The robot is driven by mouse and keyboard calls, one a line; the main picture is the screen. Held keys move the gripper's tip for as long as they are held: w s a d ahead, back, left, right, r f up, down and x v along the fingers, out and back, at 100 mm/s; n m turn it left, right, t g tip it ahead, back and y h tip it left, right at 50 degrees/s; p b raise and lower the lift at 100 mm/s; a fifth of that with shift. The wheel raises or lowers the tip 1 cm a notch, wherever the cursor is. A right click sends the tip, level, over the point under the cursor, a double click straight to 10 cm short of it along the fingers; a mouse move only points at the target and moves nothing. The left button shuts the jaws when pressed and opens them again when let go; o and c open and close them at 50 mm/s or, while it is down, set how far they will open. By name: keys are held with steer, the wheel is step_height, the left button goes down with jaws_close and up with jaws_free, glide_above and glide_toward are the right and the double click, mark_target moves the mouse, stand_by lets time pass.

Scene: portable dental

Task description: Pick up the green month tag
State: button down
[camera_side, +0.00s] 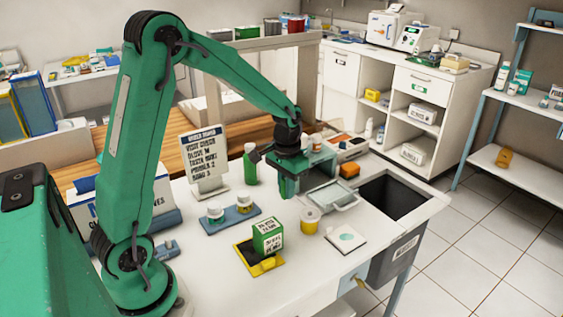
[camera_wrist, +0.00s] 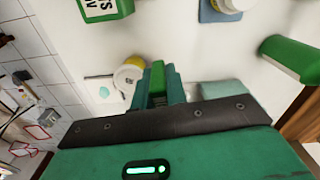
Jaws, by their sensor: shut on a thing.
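My gripper (camera_side: 288,188) is above the white counter, between the green bottle and the clear lidded box. In the wrist view its two fingers are shut on a small bright green piece (camera_wrist: 158,76), which appears to be the green month tag. The fingers cover its sides, and no writing on it can be seen. In the side view the tag cannot be told apart from the green fingers. Whether it is clear of the counter is hard to tell.
A yellow-rimmed jar (camera_side: 310,220), a white card (camera_side: 346,239) and a clear lidded box (camera_side: 332,195) stand near my gripper. A green bottle (camera_side: 250,165), green labelled box (camera_side: 267,236) and blue tray (camera_side: 211,227) are left. A dark bin opening (camera_side: 392,196) is right.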

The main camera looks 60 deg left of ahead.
steer(key=shift+s+d+r, duration=0.15)
steer(key=shift+d+r, duration=0.35)
steer(key=shift+d, duration=0.35)
steer(key=shift+s+d+r, duration=0.15)
steer(key=shift+d+r, duration=0.35)
steer(key=shift+d, duration=0.3)
